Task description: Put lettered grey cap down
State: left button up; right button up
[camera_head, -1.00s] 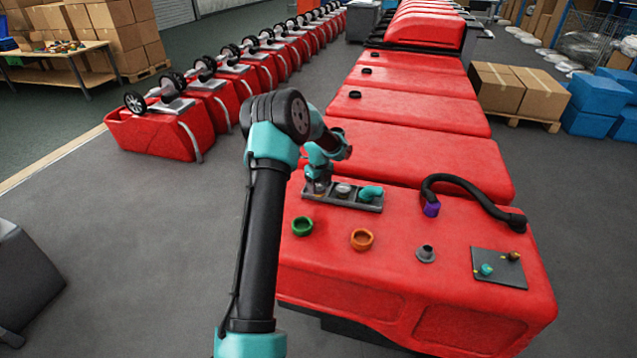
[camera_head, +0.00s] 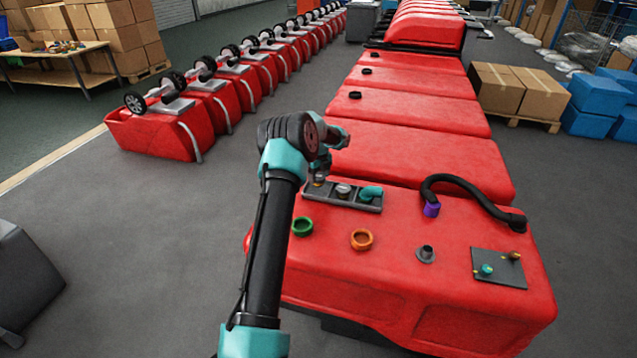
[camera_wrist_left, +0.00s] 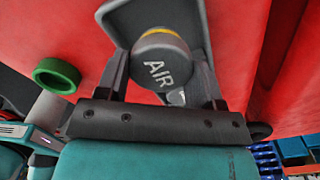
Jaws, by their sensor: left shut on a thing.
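The lettered grey cap (camera_wrist_left: 158,66) reads "AIR" and has a yellow edge at its top in the left wrist view. My left gripper (camera_wrist_left: 161,80) has one finger on each side of it and is shut on it. In the head view the left gripper (camera_head: 319,174) is over the left end of the grey tray (camera_head: 334,203), mostly hidden behind my own arm. The tray also shows behind the cap in the left wrist view (camera_wrist_left: 117,17). I cannot tell whether the cap touches the tray. My right gripper is out of view.
On the tray are a grey round part (camera_head: 343,190) and a teal fitting (camera_head: 371,192). A green ring (camera_head: 302,226), an orange ring (camera_head: 361,240), a grey collar (camera_head: 426,254) and a dark plate (camera_head: 489,275) with fittings lie on the red tank (camera_head: 395,285). A black hose (camera_head: 470,181) lies right.

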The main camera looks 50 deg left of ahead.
aim_at(318, 176)
pick_arm(q)
jog(key=shift+f, duration=1.7)
jog(key=shift+f, duration=0.1)
jog(key=o, duration=1.1)
jog(key=shift+c, duration=0.2)
notch_tip(318, 176, up, 12)
jog(key=shift+r, duration=0.15)
